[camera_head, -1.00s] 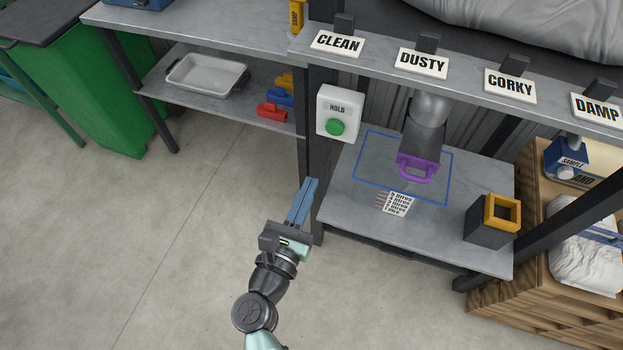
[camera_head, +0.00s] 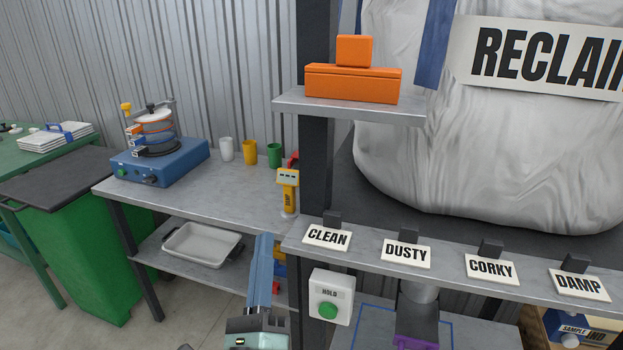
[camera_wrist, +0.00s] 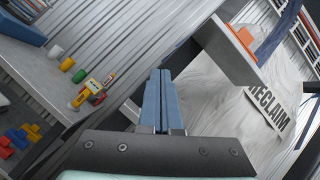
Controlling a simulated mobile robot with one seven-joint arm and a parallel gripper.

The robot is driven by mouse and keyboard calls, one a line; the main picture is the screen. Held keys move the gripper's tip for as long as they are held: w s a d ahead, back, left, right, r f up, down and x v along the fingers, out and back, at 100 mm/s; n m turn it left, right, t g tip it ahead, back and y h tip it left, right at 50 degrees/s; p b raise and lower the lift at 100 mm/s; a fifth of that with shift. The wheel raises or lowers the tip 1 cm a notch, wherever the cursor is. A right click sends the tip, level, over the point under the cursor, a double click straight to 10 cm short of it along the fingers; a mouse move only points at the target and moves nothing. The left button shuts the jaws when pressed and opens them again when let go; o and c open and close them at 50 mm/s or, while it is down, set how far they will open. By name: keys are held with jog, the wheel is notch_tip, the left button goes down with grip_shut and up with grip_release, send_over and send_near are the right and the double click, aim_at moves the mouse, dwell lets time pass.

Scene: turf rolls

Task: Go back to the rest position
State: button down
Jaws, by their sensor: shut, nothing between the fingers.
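My gripper (camera_head: 263,262) is at the bottom middle of the head view, with its two blue fingers together and pointing up. It stands in front of the lower shelf and left of the white HOLD box (camera_head: 331,296). In the wrist view my gripper (camera_wrist: 160,75) shows its fingers side by side with nothing between them. It is clear of the bench and touches nothing that I can see.
A steel bench (camera_head: 200,198) at left holds a blue sieve shaker (camera_head: 158,160), cups and a yellow meter (camera_head: 288,192). A dark post (camera_head: 315,150) and a shelf with CLEAN, DUSTY, CORKY and DAMP signs stand at right. An orange box (camera_head: 352,84) sits above. Open floor shows lower left.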

notch_tip(320, 180, up, 15)
jog(key=s+a+n+t+y+p, duration=0.15)
jog(key=n+y, duration=0.25)
jog(key=n, duration=0.6)
jog(key=s+d+r+n+h, duration=0.1)
jog(key=s+d+r+n, duration=0.1)
jog(key=r+n, duration=0.3)
jog(key=s+d+r+n+t+h+p, duration=0.1)
jog(key=s+d+r+n, duration=0.2)
jog(key=r, duration=0.7)
jog(key=s+d+r+n+t+h+p, duration=0.1)
jog(key=s+d+r+n, duration=0.2)
jog(key=s+r+n, duration=0.3)
jog(key=r+n, duration=0.1)
jog(key=n, duration=0.2)
jog(key=shift+r+h, duration=0.3)
